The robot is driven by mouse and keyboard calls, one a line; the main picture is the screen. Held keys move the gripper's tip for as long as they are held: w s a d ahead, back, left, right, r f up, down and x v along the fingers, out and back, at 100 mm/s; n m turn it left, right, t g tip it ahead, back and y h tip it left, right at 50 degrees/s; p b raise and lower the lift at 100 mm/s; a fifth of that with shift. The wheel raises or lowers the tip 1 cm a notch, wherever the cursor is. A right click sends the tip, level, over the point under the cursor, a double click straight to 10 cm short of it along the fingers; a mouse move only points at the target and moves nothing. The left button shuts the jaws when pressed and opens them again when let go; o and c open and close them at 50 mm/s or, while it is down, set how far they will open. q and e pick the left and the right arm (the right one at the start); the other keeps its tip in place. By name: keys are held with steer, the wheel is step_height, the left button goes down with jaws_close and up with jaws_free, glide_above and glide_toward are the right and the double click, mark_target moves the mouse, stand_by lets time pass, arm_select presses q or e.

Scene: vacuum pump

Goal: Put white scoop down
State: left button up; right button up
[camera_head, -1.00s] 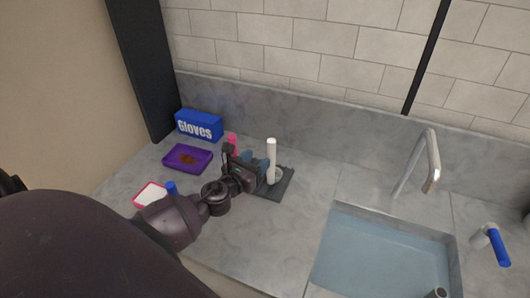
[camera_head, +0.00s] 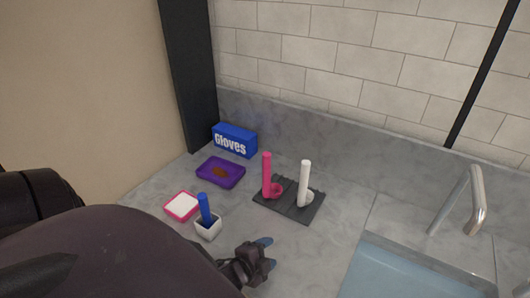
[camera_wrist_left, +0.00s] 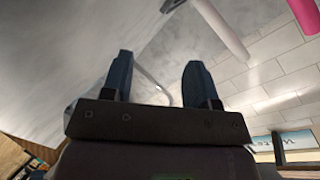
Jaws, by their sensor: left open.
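The white scoop (camera_head: 304,184) stands upright on the dark grey holder (camera_head: 289,208) on the counter, at the holder's right side. A pink scoop (camera_head: 267,176) stands upright beside it on the left. My left gripper (camera_head: 266,254) is in front of the holder, apart from both scoops, open and empty. In the left wrist view its two blue-grey fingers (camera_wrist_left: 158,82) are spread with nothing between them. The white handle (camera_wrist_left: 220,28) and the pink handle (camera_wrist_left: 306,14) show at the top right there. My right gripper is not in view.
A white cup (camera_head: 208,229) with a blue-handled tool (camera_head: 205,207) stands left of my gripper. Near it are a pink-rimmed tray (camera_head: 181,206) of white material, a purple tray (camera_head: 221,172) and a blue gloves box (camera_head: 234,140). A sink (camera_head: 400,275) and faucet (camera_head: 473,205) are at right.

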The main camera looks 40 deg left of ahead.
arm_select(q)
steer(key=s+d+f+n, duration=0.1)
steer(key=n, duration=0.1)
steer(key=s+d+n+g, duration=0.1)
steer(key=n, duration=0.2)
steer(key=s+d+f+n, duration=0.1)
steer(key=s+n, duration=0.1)
steer(key=n, duration=0.1)
steer(key=shift+d+f+h, duration=0.2)
steer(key=shift+f+h, duration=0.1)
steer(key=shift+h, duration=0.1)
steer(key=shift+s+d+f+n+g, duration=0.2)
steer(key=shift+s+d+n+g, duration=0.15)
steer(key=shift+n, duration=0.65)
steer(key=shift+s+d, duration=0.1)
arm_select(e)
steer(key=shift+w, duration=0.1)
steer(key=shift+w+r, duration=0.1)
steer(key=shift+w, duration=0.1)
arm_select(q)
steer(key=shift+s, duration=0.1)
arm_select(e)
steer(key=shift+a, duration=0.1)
